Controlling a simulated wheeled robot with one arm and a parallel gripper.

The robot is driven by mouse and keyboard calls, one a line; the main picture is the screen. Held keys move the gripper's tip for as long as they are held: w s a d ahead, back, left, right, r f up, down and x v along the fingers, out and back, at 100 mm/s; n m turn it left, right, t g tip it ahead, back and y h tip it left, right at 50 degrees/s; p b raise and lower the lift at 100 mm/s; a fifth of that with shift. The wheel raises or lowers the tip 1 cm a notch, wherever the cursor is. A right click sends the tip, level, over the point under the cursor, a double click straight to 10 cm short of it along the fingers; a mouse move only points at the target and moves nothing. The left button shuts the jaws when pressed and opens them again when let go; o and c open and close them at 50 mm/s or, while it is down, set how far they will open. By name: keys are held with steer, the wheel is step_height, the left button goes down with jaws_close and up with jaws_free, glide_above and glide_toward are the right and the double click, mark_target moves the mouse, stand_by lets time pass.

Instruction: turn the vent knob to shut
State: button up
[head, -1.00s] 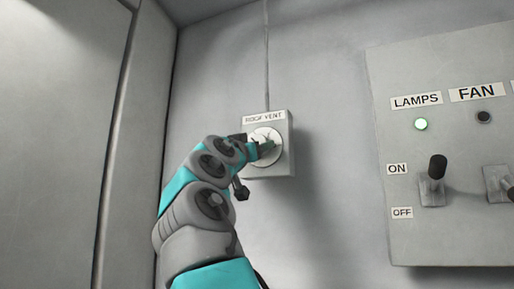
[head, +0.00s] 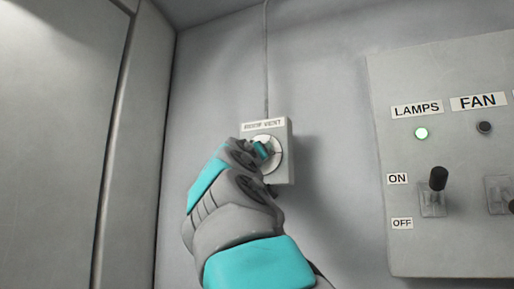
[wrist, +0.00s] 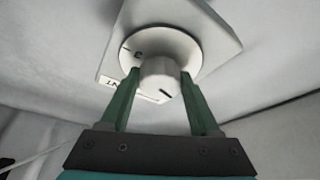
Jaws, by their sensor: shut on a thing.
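The vent knob (wrist: 160,78) is a pale round knob on a white dial plate, on a grey wall box labelled ROOF VENT (head: 262,125). In the wrist view a dark line marks the knob's face at its lower right. My gripper (wrist: 158,88) has one green finger on each side of the knob and is shut on it. The dial (wrist: 192,48) shows a few dark marks, partly hidden by the knob and fingers. In the head view my arm covers the knob and the lower left of the dial.
To the right is a grey panel (head: 450,250) with LAMPS and FAN labels. A door or cabinet edge (head: 125,120) is at the left. The wall between is clear.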

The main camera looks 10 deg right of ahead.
steer(key=shift+s+r+n+y+p, duration=0.1)
steer(key=shift+n+y+p, duration=0.45)
steer(key=shift+n+p, duration=0.55)
steer(key=shift+r+n+y+p, duration=0.1)
steer(key=shift+n+y+p, duration=0.45)
steer(key=shift+n+p, duration=0.5)
steer(key=shift+f, duration=0.1)
steer(key=o, duration=1.4)
steer(key=shift+c, duration=0.2)
steer(key=b+v, duration=0.2)
steer(key=v, duration=0.5)
steer(key=shift+s, duration=0.3)
steer(key=shift+a+f, duration=0.15)
